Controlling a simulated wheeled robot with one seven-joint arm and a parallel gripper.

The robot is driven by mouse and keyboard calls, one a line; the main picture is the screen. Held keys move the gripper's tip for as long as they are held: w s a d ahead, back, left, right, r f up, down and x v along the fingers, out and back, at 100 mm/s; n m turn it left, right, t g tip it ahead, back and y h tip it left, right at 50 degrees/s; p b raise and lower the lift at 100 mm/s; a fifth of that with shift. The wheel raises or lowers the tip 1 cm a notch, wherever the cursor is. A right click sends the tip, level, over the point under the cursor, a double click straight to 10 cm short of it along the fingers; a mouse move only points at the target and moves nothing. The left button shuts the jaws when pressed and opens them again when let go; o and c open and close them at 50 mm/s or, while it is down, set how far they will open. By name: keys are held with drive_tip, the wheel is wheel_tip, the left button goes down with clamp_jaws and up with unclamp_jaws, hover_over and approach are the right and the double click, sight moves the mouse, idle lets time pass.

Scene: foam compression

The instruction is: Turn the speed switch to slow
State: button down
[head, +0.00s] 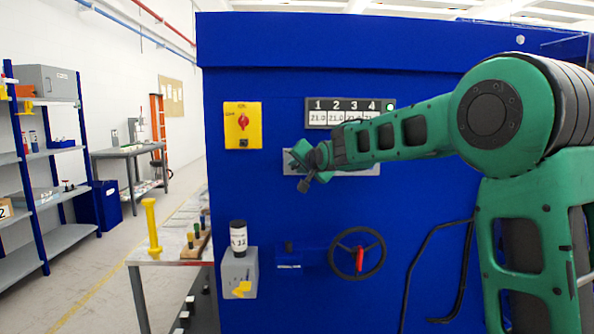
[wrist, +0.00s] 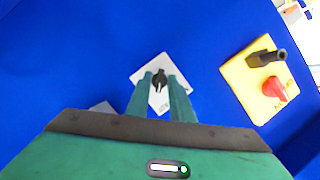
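A small black knob (wrist: 159,80) sits on a pale plate (wrist: 152,102) fixed to the blue machine face. I take it for the speed switch, but its label is too small to read. My gripper (wrist: 160,77) is open, with one finger on each side of the knob and gaps visible; I cannot tell if the tips reach its depth. In the head view my gripper (head: 303,165) is in front of the left part of the pale plate (head: 358,168), hiding the knob there.
A yellow plate (head: 256,140) with a red knob (head: 243,121) is to the left; it also shows in the wrist view (wrist: 241,76), with a black handle (wrist: 265,58). A numbered display (head: 318,118) is above my forearm. Below are a handwheel (head: 342,238) and a grey box (head: 236,273).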

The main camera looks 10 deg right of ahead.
idle(0.3)
drive_tip(key=n+h, duration=0.1)
drive_tip(key=n+g+h, duration=0.1)
drive_tip(key=n, duration=0.1)
drive_tip(key=shift+a+n, duration=0.2)
drive_tip(key=shift+n, duration=0.1)
drive_tip(key=n+h, duration=0.1)
drive_tip(key=n, duration=0.1)
drive_tip(key=n+h, duration=0.1)
drive_tip(key=shift+a+n+g+h, duration=0.25)
drive_tip(key=shift+n+g+h, duration=0.05)
drive_tip(key=shift+g, duration=0.1)
drive_tip(key=n+h, duration=0.2)
drive_tip(key=n, duration=0.1)
drive_tip(key=shift+w+a, duration=0.1)
drive_tip(key=shift+a, duration=0.1)
drive_tip(key=shift+n+h, duration=0.7)
drive_tip(key=shift+n, duration=0.4)
drive_tip(key=shift+a, duration=0.1)
drive_tip(key=c, duration=1.9)
unclamp_jaws()
drive_tip(key=shift+f, duration=0.1)
